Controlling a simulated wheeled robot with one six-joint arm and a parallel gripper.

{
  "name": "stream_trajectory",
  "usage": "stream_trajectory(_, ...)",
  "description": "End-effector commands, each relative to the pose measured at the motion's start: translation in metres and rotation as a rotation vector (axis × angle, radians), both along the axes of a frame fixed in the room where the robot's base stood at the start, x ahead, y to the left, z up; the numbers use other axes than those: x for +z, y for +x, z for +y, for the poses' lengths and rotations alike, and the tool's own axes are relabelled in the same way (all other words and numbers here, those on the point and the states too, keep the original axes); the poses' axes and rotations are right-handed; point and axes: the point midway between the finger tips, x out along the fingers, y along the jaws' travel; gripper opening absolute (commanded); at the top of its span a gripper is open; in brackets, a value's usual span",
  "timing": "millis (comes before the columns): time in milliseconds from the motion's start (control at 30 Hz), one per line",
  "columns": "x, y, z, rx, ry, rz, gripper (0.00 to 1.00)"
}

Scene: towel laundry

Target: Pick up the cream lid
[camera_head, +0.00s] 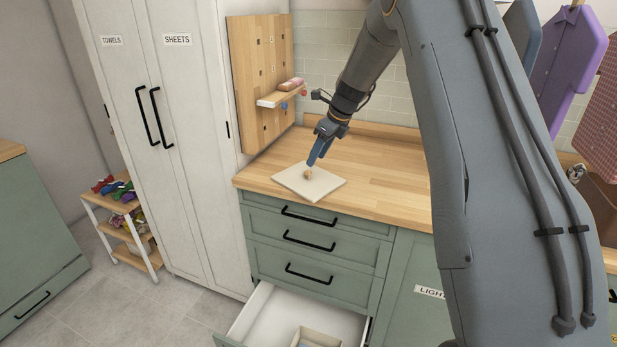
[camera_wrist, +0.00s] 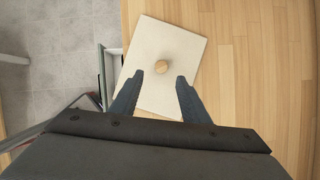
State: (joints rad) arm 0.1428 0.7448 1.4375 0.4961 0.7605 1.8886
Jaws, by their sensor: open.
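The cream lid (camera_head: 314,186) is a flat square panel with a small round wooden knob (camera_head: 308,174). It lies flat on the wooden counter near its front left edge. In the wrist view the lid (camera_wrist: 180,42) is turned at an angle, with its knob (camera_wrist: 161,67) near its middle. My gripper (camera_head: 313,162) is just above the lid by the knob in the head view. In the wrist view its two blue-grey fingers (camera_wrist: 156,82) are apart, and the knob shows just beyond the gap between their tips. The gripper is open and empty.
The wooden counter (camera_head: 371,167) is clear right of the lid. Below it an open white drawer (camera_head: 262,317) holds a small wooden box (camera_head: 318,337). A pegboard (camera_head: 262,85) with a small shelf (camera_head: 280,96) stands behind. A tall white cabinet (camera_head: 184,150) is at left.

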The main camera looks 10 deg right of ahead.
Motion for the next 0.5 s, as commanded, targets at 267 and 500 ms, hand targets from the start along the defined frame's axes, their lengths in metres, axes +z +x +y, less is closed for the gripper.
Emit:
stream_trajectory(267,-0.021,0.007,0.007,0.003,-0.001,0.0,0.42)
stream_trajectory(500,-0.043,0.018,0.015,0.004,-0.001,0.002,0.42)
